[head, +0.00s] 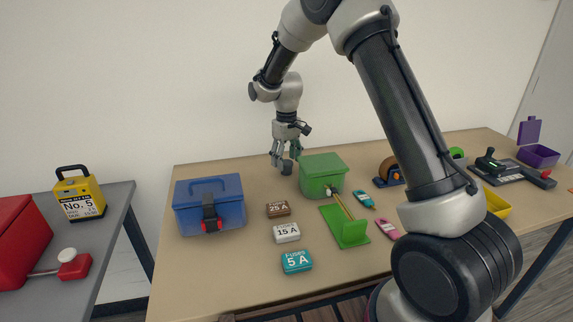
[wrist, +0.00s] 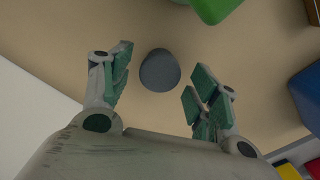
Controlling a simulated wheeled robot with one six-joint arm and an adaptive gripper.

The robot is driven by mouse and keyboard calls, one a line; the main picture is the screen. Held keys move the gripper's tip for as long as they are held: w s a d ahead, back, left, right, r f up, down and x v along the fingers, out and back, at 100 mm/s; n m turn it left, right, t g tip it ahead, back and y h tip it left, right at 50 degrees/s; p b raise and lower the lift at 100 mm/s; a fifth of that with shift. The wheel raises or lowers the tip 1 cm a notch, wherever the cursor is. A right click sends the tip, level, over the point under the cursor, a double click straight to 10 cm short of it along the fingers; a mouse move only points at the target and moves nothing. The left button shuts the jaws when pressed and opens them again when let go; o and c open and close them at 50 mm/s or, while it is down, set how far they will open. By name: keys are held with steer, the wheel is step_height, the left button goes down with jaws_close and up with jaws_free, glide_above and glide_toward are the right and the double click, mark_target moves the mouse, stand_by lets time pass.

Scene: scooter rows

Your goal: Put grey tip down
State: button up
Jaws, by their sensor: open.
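The grey tip (head: 287,167) is a small dark grey rounded piece on the tan table, left of the green box. In the wrist view the grey tip (wrist: 160,70) lies between and just beyond the fingertips, with a gap on both sides. My gripper (head: 281,160) points down at the tip; its green-padded fingers are spread, and nothing is gripped. In the wrist view my gripper (wrist: 158,85) shows both fingers apart from the tip. Whether the tip touches the table is hard to tell.
A green box (head: 323,174) stands close on the right, and a blue toolbox (head: 208,203) on the left. Fuse boxes (head: 286,232) lie in front. A green stand (head: 345,226) holds a rod. Table space (head: 250,178) between toolbox and tip is clear.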

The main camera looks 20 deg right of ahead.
mark_target(286, 162)
step_height(286, 162, up, 10)
steer(key=s+d+r+m+t, duration=0.1)
steer(key=s+d+r, duration=0.4)
steer(key=s+r, duration=0.35)
steer(key=s+d+r+m+t, duration=0.1)
steer(key=s+d+r, duration=0.25)
steer(key=s, duration=0.55)
steer(key=s+d+r+m+t, duration=0.1)
steer(key=s+d+r+m, duration=0.2)
steer(key=s, duration=0.5)
steer(key=s+d+f, duration=0.1)
steer(key=s, duration=0.5)
steer(key=s+d+f+t, duration=0.1)
steer(key=s+d+f, duration=0.1)
steer(key=s, duration=0.4)
steer(key=shift+s+d, duration=0.2)
steer(key=shift+d, duration=0.05)
